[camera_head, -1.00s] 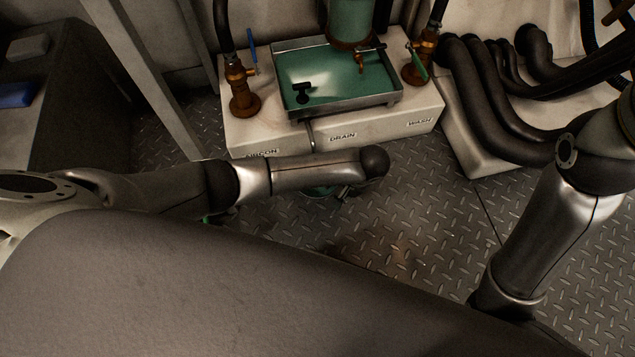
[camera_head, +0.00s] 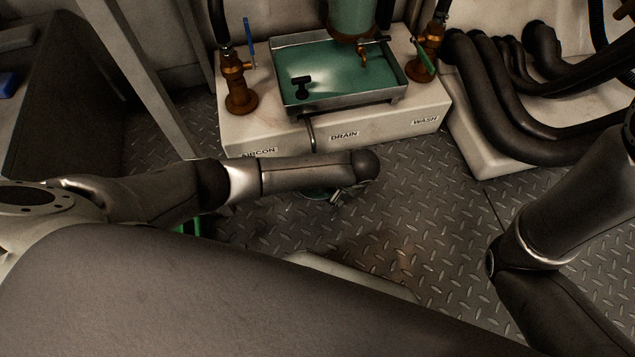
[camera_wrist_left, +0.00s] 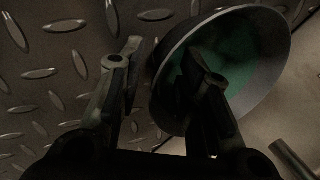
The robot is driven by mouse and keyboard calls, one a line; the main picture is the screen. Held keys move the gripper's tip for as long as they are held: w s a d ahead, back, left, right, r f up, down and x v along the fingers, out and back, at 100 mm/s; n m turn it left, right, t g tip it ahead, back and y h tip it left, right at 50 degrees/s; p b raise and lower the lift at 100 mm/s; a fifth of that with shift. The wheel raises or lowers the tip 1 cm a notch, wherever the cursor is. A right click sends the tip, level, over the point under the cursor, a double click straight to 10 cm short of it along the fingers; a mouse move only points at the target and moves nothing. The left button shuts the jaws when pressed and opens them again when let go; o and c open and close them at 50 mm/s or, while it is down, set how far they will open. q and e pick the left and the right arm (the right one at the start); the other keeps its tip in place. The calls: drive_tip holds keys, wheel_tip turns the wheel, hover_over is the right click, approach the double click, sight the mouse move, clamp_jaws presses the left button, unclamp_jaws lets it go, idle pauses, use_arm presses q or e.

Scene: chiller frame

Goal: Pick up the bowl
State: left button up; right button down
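The bowl (camera_wrist_left: 262,85), dark-rimmed with a green inside, shows large and tilted in the left wrist view. My left gripper (camera_wrist_left: 160,75) is open, with one finger outside the near rim and the other over the bowl's inside. A gap shows between the outer finger and the bowl wall. In the head view a bit of my left gripper (camera_head: 343,196) shows under the arm. My right arm is at the right, its gripper out of frame.
A white block (camera_head: 285,130) with a DRAIN label and bent pipe stands behind the bowl, carrying a green-bottomed tray (camera_head: 340,102) and brass valves (camera_head: 240,92). Thick black hoses (camera_head: 490,100) run at the right. The tread-plate floor (camera_head: 430,220) is clear in the middle.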

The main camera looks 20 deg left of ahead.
use_arm(q)
clamp_jaws()
drive_tip(key=shift+r, duration=0.15)
idle(0.4)
